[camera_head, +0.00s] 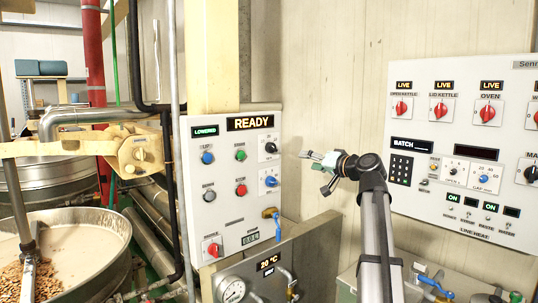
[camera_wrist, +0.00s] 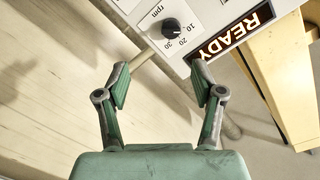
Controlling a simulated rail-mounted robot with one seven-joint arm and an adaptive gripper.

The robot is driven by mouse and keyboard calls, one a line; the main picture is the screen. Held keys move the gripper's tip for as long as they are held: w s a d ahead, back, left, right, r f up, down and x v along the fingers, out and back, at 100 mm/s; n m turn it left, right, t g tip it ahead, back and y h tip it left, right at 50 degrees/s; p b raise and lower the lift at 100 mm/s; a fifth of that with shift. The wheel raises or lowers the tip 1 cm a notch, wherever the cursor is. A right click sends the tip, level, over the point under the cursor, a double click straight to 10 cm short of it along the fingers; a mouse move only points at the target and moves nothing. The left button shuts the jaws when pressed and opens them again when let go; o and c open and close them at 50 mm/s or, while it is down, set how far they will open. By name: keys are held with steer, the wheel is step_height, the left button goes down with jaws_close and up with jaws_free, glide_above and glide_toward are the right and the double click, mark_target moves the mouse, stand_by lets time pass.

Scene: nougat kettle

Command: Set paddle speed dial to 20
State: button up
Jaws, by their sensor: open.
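The paddle speed dial appears to be the black knob (camera_head: 270,147) at the upper right of the kettle control panel (camera_head: 233,185). In the wrist view the black knob (camera_wrist: 171,26) sits on a white plate marked rpm, with 10, 20 and 30 beside it. I cannot tell the pointer's setting for sure. My gripper (camera_head: 312,156) is right of the panel and apart from the dial. In the wrist view my gripper (camera_wrist: 160,82) is open and empty, and the knob lies beyond its fingertips, near the top of the picture.
A blue knob (camera_head: 270,181) sits just below the dial. A lit READY display (camera_head: 250,123) is above it. A second panel (camera_head: 463,145) with red switches stands at the right. Valves and a gauge (camera_head: 231,291) are below. The wall between the panels is bare.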

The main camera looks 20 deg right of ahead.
mark_target(274, 149)
steer(key=shift+t, duration=0.3)
steer(key=p+x, duration=0.1)
steer(key=x, duration=0.5)
steer(key=r+p+x, duration=0.1)
steer(key=x, duration=0.5)
steer(key=p+x, duration=0.1)
steer(key=x, duration=0.5)
steer(key=shift+a+r+p, duration=0.25)
steer(key=shift+a+p, duration=0.05)
steer(key=shift+a, duration=0.1)
steer(key=shift+s, duration=0.1)
steer(key=c, duration=1.1)
